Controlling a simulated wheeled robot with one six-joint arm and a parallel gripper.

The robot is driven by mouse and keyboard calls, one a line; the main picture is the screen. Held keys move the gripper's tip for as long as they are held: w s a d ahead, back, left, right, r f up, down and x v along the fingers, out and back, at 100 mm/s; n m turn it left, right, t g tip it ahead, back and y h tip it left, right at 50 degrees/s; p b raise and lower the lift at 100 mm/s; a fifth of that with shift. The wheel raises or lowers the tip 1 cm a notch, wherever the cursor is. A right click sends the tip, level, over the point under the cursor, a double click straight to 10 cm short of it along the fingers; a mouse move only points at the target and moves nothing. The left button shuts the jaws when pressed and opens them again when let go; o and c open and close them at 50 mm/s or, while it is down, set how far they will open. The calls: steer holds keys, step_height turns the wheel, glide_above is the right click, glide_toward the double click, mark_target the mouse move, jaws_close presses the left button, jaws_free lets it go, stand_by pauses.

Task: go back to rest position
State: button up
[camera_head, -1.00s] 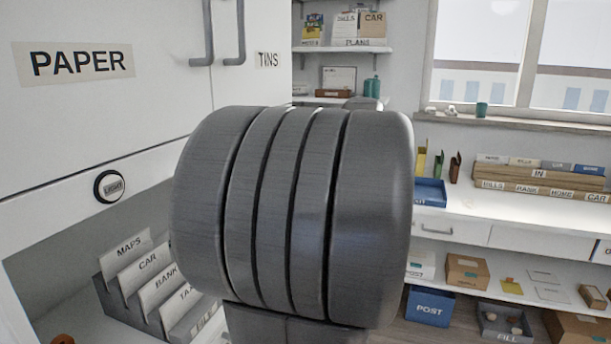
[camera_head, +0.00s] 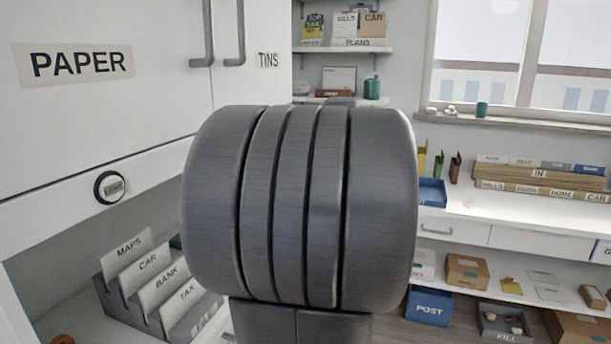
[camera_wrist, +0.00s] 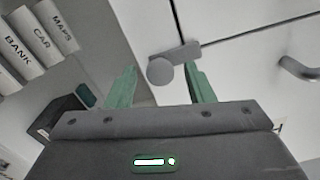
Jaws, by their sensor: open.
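In the wrist view my gripper (camera_wrist: 160,88) shows two green fingers standing apart with nothing between them. It is open. Beyond the fingertips are a round grey knob and the white cabinet front (camera_wrist: 230,65). In the head view my own dark grey arm link fills the middle and hides the gripper.
The white cabinet (camera_head: 90,110) labelled PAPER is at the left, with a file rack (camera_head: 170,305) below it. A white desk (camera_head: 480,215) holds a blue tray (camera_head: 432,192) and wooden IN sorters (camera_head: 540,178). A blue POST box (camera_head: 429,306) stands below.

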steer(key=v, duration=1.3)
steer(key=w+a+m+p, duration=0.2)
steer(key=a+m+p, duration=0.4)
steer(key=m+p, duration=0.1)
steer(key=w+a+m+p, duration=0.2)
steer(key=a+m+p, duration=0.5)
steer(key=shift+w+m, duration=0.3)
stand_by(0.5)
stand_by(0.3)
